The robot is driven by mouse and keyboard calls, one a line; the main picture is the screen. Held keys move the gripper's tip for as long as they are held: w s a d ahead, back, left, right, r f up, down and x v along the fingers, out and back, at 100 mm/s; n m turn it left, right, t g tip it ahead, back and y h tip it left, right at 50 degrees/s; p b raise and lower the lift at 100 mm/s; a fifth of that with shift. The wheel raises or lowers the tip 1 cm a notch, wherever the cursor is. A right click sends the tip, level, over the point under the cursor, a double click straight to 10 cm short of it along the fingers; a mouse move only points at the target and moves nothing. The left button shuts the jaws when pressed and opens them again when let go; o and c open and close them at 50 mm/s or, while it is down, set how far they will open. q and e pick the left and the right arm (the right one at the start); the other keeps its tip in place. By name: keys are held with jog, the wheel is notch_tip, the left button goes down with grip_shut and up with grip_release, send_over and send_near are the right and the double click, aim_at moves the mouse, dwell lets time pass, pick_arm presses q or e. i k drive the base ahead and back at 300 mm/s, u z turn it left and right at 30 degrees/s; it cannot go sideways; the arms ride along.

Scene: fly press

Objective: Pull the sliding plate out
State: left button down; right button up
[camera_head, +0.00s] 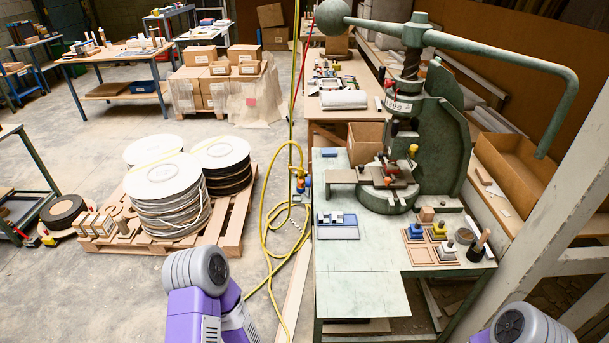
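The green fly press (440,120) stands on the pale green bench (350,260) at right. A flat brownish sliding plate (342,176) lies across the press's bed, under the ram, with its left end sticking out past the round base (388,200). Small red and yellow parts sit over the plate's right portion and partly hide it. I cannot tell how far the plate goes in. Only upper links of my two arms show at the bottom edge. Neither gripper is in view, and nothing of mine touches the plate.
A blue tray (338,233) lies left of the press, and a brown tray (418,252) with colored blocks lies in front. A black-handled tool (479,245) stands at right. The press's long lever (500,55) reaches right. The bench's front left is clear. Cable spools (165,195) stand on a floor pallet.

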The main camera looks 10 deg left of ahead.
aim_at(375, 175)
jog(key=u, duration=1.8)
jog(key=i, duration=1.35)
jog(key=z, duration=0.7)
jog(key=i, duration=0.85)
jog(key=z, duration=0.95)
